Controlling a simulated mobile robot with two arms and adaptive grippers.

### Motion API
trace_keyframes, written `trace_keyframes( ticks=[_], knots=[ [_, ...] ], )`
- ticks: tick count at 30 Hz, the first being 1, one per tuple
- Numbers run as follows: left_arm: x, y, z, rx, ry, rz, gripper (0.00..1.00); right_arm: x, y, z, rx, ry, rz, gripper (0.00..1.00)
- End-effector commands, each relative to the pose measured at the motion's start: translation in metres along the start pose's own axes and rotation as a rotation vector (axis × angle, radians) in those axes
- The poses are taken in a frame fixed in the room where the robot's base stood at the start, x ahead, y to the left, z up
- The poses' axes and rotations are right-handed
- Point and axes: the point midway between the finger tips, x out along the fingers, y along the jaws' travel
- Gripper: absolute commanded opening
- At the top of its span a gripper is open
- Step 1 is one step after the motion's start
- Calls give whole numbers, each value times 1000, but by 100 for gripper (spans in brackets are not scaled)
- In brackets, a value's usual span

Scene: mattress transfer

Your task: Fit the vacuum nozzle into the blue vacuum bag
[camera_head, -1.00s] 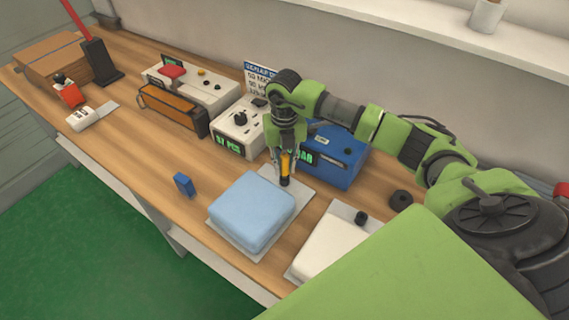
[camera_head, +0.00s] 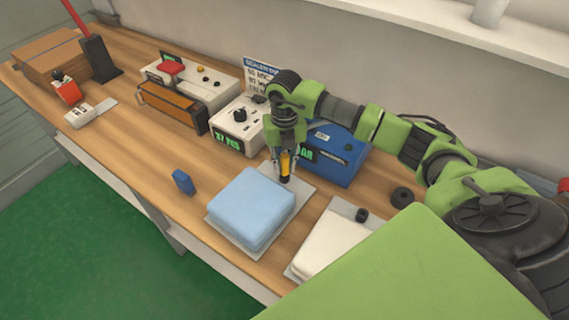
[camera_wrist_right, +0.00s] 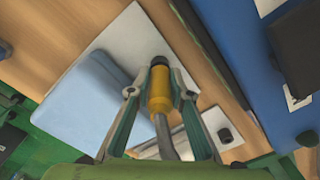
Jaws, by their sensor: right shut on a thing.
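The blue vacuum bag (camera_head: 250,207) is a soft light-blue block on a pale flat sheet (camera_head: 297,194) near the bench's front edge. It also shows at the left in the right wrist view (camera_wrist_right: 82,108). My right gripper (camera_head: 285,163) is shut on the yellow vacuum nozzle (camera_wrist_right: 160,84), which has a black tip pointing down. The nozzle is at the bag's far right corner, over the pale sheet's bare end. I cannot tell whether the tip touches the sheet or enters the bag's opening. My left gripper is not in view.
A blue machine (camera_head: 338,152) with a green display stands just behind my right gripper. A white bag (camera_head: 327,246) with a black cap lies to the right. A small blue block (camera_head: 183,181) and a white control box (camera_head: 238,125) are to the left.

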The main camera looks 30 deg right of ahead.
Motion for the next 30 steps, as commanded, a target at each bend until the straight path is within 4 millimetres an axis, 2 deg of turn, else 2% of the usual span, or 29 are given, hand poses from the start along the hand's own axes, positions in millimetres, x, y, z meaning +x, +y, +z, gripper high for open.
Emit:
trace_keyframes(
  ticks=[10, 11, 12, 13, 23, 26, 30],
  knots=[
    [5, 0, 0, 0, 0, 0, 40, 6, 0, 0, 0, 0, 0, 0],
    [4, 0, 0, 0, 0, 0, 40, 5, 0, 0, 0, 0, 0, 28],
    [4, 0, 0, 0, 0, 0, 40, 5, 0, 0, 0, 0, 0, 38],
    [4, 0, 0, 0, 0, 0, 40, 5, 0, 0, 0, 0, 0, 39],
    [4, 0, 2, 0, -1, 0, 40, 4, 0, 0, 0, 0, 0, 39],
    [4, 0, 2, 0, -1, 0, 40, -4, 0, 1, 0, -3, 1, 39],
    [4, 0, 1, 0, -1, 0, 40, -27, 0, 1, -1, -5, 1, 39]
  ],
)
